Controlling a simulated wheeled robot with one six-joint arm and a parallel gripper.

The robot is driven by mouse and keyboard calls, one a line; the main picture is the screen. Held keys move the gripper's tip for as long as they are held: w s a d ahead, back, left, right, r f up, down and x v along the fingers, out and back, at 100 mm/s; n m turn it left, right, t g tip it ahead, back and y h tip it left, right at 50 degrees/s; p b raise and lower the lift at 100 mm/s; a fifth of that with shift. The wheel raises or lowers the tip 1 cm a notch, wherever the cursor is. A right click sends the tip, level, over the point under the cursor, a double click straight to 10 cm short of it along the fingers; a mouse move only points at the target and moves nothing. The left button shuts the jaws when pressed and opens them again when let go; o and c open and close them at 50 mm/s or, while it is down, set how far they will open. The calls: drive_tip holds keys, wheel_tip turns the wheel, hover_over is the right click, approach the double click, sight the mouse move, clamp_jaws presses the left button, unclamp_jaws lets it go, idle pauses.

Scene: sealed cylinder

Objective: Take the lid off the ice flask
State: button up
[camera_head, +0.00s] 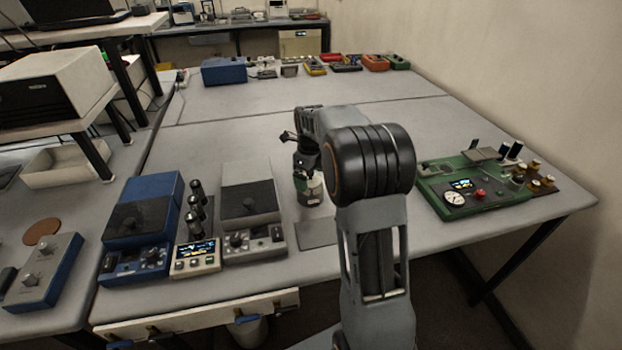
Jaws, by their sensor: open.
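A small grey cylinder (312,193), which looks like the ice flask, stands upright on the grey table in the middle of the picture. My gripper (305,174) is directly above or around its top, pointing down, with its jaws open. The gripper and wrist hide the flask's top, so I cannot see the lid or tell whether the fingers touch it. My arm covers the area just right of the flask.
A grey instrument (250,215), a small display box (196,257) and a blue instrument (143,225) stand left of the flask. A flat grey plate (317,233) lies in front. A green board (475,190) is at the right. The table behind is mostly clear.

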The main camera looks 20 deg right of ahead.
drive_tip(key=c, duration=1)
